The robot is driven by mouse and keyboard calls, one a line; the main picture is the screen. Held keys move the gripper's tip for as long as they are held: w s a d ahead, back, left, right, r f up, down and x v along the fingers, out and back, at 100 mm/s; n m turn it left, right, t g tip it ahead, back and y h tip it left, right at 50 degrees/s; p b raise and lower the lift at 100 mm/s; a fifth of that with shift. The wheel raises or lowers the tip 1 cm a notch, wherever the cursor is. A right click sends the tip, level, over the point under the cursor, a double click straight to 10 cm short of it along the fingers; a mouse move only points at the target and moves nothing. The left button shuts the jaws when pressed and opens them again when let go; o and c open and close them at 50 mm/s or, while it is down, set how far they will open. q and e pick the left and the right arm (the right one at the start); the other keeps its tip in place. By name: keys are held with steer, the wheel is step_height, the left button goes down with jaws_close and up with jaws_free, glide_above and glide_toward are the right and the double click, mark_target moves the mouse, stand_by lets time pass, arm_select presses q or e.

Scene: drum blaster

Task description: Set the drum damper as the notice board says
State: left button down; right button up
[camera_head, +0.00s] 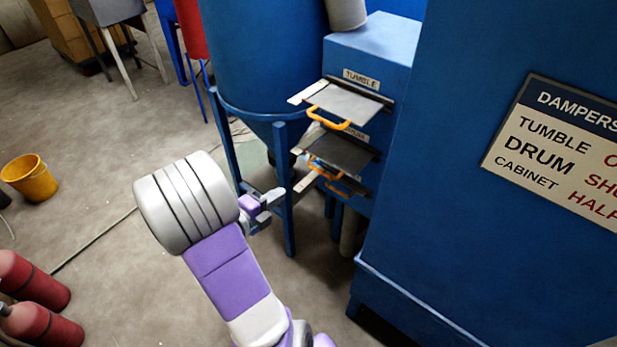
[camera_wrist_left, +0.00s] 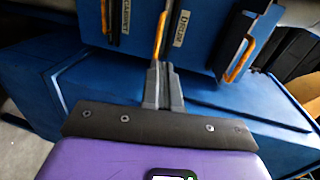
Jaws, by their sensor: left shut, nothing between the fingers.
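The notice board (camera_head: 560,145) reads DAMPERS, with TUMBLE, DRUM and CABINET lines. Its red words are cut off at the right: "O", "SHU", "HALF". The drum damper (camera_head: 345,151) is a dark plate sticking out of the blue housing below the tumble damper (camera_head: 347,104), with an orange handle (camera_head: 325,170). A DRUM label (camera_wrist_left: 181,28) shows in the left wrist view beside an orange handle (camera_wrist_left: 160,36). My left gripper (camera_head: 277,197) is shut and empty, left of and below the plates. In the wrist view its fingertips (camera_wrist_left: 162,66) point at that handle; contact is unclear. My right gripper is out of view.
A blue hopper (camera_head: 265,60) on legs stands left of the dampers, one leg (camera_head: 287,190) close to my gripper. A large blue cabinet (camera_head: 470,220) fills the right side.

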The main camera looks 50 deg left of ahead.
mark_target(316, 170)
arm_select(q)
steer(key=b+x, duration=0.3)
steer(key=x, duration=1)
steer(key=shift+w, duration=0.1)
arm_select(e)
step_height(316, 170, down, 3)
